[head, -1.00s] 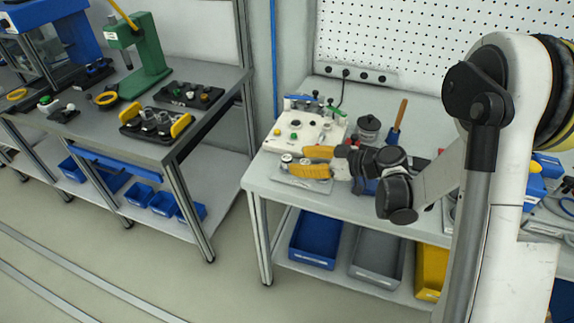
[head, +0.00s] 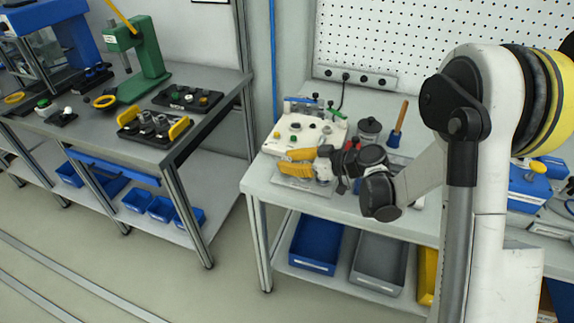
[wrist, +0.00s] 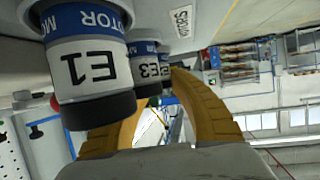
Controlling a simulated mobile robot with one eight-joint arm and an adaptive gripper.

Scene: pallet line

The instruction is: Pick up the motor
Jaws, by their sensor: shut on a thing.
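My gripper (head: 284,162) has its yellow fingers low over the front left of the right-hand bench, shut around a motor they largely hide; I cannot tell which one. In the wrist view a white motor with a blue band, labelled E1 (wrist: 88,70), stands large at the left, close to the fingers and outside them. It is probably the pale cylinder beside the fingers in the head view (head: 323,170). A similar motor labelled E3 (wrist: 146,68) shows behind it, partly covered, near the fingertips (wrist: 162,88). A further one is mostly hidden.
A white panel with knobs (head: 283,138) lies just behind the gripper. A dark jar (head: 369,128) and a brown-handled tool (head: 397,124) stand to its right. Blue (head: 316,243) and grey (head: 378,262) bins sit below. A separate bench with fixtures (head: 155,130) is at left.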

